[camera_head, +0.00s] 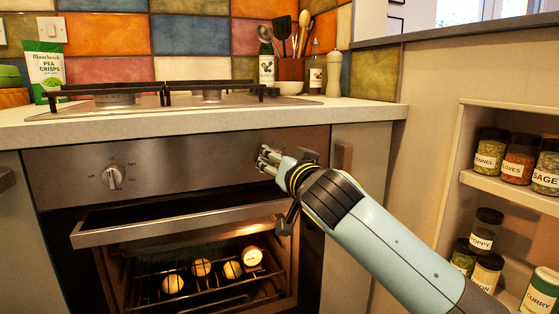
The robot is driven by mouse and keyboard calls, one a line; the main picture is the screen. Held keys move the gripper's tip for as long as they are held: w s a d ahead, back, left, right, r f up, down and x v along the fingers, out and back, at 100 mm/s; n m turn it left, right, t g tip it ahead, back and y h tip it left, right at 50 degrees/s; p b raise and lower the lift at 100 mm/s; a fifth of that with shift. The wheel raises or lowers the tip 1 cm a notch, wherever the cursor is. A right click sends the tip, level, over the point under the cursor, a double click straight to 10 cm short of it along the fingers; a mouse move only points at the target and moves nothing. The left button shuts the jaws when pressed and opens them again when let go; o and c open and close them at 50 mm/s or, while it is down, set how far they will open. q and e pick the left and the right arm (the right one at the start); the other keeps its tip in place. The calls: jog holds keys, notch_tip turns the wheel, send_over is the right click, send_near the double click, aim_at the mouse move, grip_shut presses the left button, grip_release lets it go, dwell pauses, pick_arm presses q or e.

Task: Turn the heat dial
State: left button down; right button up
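The oven's front panel (190,160) runs under the counter. A silver dial (112,178) with printed marks around it sits on the panel's left part, its pointer roughly upright. My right gripper (266,158) is at the panel's right part, well to the right of that dial, with its fingertips at or very near the panel. The gripper hides the panel behind it, so I cannot tell whether a second dial is there or whether the fingers are closed on anything. My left gripper is not in view.
The oven door (180,222) is tilted partly open below the panel. Several round pale items (201,267) and a round gauge (252,256) are on the lit rack. A hob (170,98) is above. A spice shelf (510,193) stands at right.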

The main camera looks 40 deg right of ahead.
jog(key=shift+o, duration=0.3)
jog(key=shift+r, duration=0.15)
jog(key=shift+s, duration=0.1)
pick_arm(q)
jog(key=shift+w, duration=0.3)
pick_arm(e)
jog(key=v, duration=1.1)
jog(key=shift+s, duration=0.4)
jog(key=shift+a, duration=0.1)
